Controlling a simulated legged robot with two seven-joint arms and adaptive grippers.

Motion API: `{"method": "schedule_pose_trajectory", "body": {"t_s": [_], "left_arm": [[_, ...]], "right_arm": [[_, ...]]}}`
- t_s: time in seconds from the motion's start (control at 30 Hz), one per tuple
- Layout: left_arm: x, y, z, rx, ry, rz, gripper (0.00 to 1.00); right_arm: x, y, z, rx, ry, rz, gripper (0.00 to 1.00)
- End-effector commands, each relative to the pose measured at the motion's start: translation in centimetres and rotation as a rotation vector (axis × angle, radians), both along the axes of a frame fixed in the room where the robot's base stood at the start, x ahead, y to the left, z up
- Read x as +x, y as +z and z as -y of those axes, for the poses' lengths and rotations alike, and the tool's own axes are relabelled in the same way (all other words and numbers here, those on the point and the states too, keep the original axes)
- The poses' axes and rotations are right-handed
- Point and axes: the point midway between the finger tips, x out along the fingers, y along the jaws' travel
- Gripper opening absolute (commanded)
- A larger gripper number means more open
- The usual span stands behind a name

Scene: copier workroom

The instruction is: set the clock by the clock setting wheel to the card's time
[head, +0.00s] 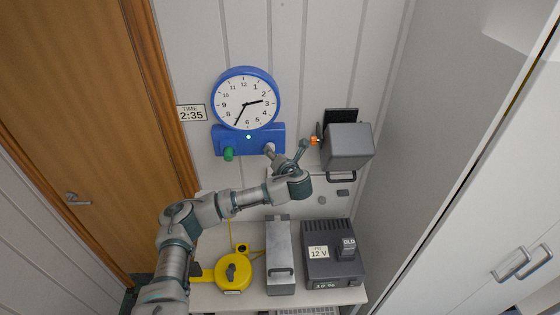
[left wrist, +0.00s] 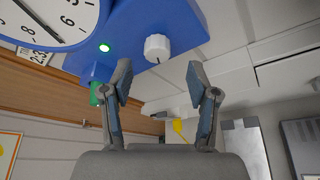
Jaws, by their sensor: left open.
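The blue clock (head: 246,72) hangs on the wall, its short hand between 2 and 3 and its long hand near 7. The card (head: 191,113) to its left reads TIME 2:35. Below the dial is a blue base (head: 258,134) with a lit green lamp (head: 248,137), a green knob (head: 228,154) and a white setting wheel (head: 269,148). My left gripper (head: 287,150) is open in front of the wheel. In the left wrist view the wheel (left wrist: 157,48) shows just beyond and between the open fingertips (left wrist: 159,76), apparently untouched. My right gripper is out of view.
A grey wall box (head: 347,147) with an orange part (head: 313,140) is close right of my gripper. On the bench below are a yellow reel (head: 232,272), a grey metal case (head: 280,258) and a dark 12 V unit (head: 332,260). A wooden door (head: 70,130) is left.

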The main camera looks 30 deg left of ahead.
Motion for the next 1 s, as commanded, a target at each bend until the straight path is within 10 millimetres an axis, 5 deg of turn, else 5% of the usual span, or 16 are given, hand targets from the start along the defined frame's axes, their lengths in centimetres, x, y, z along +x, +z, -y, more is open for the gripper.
{"method": "schedule_pose_trajectory", "body": {"t_s": [0.33, 0.87, 1.0], "left_arm": [[-3.6, 1.5, 3.9, -0.002, -0.002, -0.002, 0.6], [-3.9, 1.6, 4.2, -0.002, 0.0, -0.003, 0.6], [-4.1, 0.1, 5.2, -0.051, -0.011, 0.008, 0.6]], "right_arm": [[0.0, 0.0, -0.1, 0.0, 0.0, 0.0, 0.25], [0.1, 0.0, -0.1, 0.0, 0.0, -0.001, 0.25], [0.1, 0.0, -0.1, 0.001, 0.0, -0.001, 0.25]]}}
